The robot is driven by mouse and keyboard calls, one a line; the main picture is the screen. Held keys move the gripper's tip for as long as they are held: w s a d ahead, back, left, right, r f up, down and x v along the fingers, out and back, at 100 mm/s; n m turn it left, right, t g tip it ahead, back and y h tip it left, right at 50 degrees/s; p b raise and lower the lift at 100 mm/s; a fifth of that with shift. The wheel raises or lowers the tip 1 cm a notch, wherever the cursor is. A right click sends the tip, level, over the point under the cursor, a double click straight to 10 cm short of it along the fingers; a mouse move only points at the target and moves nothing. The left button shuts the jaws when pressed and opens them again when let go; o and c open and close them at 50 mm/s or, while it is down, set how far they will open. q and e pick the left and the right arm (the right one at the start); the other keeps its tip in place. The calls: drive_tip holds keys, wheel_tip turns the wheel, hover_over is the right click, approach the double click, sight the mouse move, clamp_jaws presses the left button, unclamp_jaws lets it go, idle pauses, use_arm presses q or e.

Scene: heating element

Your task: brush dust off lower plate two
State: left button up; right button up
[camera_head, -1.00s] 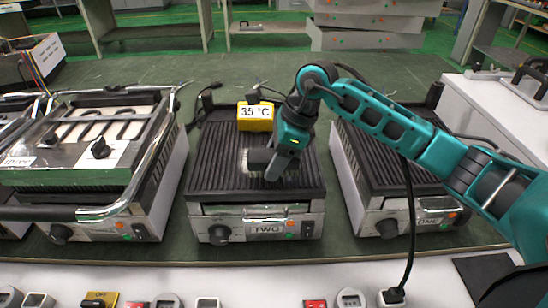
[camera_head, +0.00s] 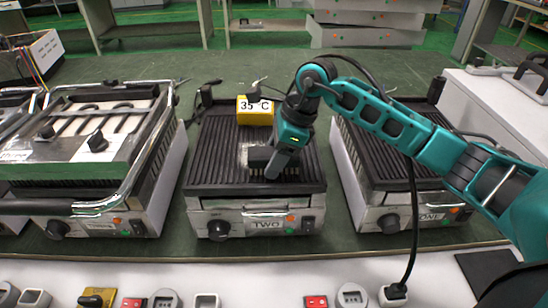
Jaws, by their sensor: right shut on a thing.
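The middle grill, labelled TWO, has a ribbed dark lower plate (camera_head: 225,170). A pale greyish dust patch (camera_head: 246,153) shows on the plate beside my gripper. My right gripper (camera_head: 274,160) reaches in from the right and is low over the middle of this plate. It is shut on a dark brush (camera_head: 259,155), which is mostly hidden by the fingers. The brush seems to be at the plate, but its bristles and exact contact are hidden. My left gripper is not in view.
A yellow 35 °C display (camera_head: 256,112) stands at the back of plate two. Grill ONE (camera_head: 385,165) is to the right, partly under my arm. A grill with a shiny lid (camera_head: 70,150) is to the left. Switches and sockets line the white front counter (camera_head: 250,280).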

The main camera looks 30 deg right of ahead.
drive_tip(key=shift+w+d+r+b, duration=0.1)
drive_tip(key=shift+w+d+b, duration=0.2)
drive_tip(key=shift+w, duration=0.45)
drive_tip(key=shift+w+d+b, duration=0.1)
drive_tip(key=shift+w+d, duration=0.25)
drive_tip(key=shift+w, duration=0.4)
